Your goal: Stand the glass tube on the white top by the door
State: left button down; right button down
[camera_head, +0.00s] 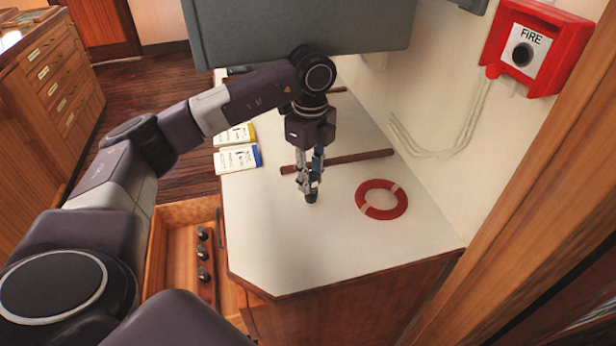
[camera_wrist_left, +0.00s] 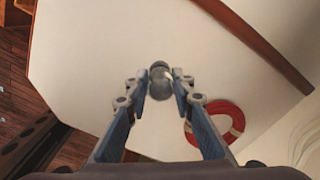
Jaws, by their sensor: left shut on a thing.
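The white top (camera_head: 300,248) fills the middle of the head view and also shows in the left wrist view (camera_wrist_left: 90,60). My left gripper (camera_head: 309,186) is over it, pointing down, shut on the glass tube. The tube (camera_wrist_left: 160,84) is small and greyish, seen nearly end-on between the fingertips in the wrist view. In the head view only its dark lower end (camera_head: 311,198) shows below the fingers, close to the white top. I cannot tell whether it touches. My right gripper is not in view.
A red-and-tan ring (camera_head: 381,199) lies right of the gripper. A brown rod (camera_head: 350,158) lies behind it. Booklets (camera_head: 237,157) lie at the left edge. An open drawer (camera_head: 170,215) holds several dark pieces. A grey box (camera_head: 380,25) overhangs the back. The front of the top is clear.

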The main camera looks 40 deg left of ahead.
pick_arm(q)
jog(key=c, duration=2)
grip_release()
jog(key=shift+d+f, duration=0.15)
jog(key=shift+c, duration=0.2)
jog(key=o, duration=0.4)
jog(key=shift+a, duration=0.2)
jog(key=shift+w+d+r, duration=0.1)
jog(key=shift+r, duration=0.25)
notch_tip(320, 180, up, 6)
jog(key=shift+r+b, duration=0.15)
jog(key=shift+b, duration=0.3)
jog(key=shift+r, duration=0.4)
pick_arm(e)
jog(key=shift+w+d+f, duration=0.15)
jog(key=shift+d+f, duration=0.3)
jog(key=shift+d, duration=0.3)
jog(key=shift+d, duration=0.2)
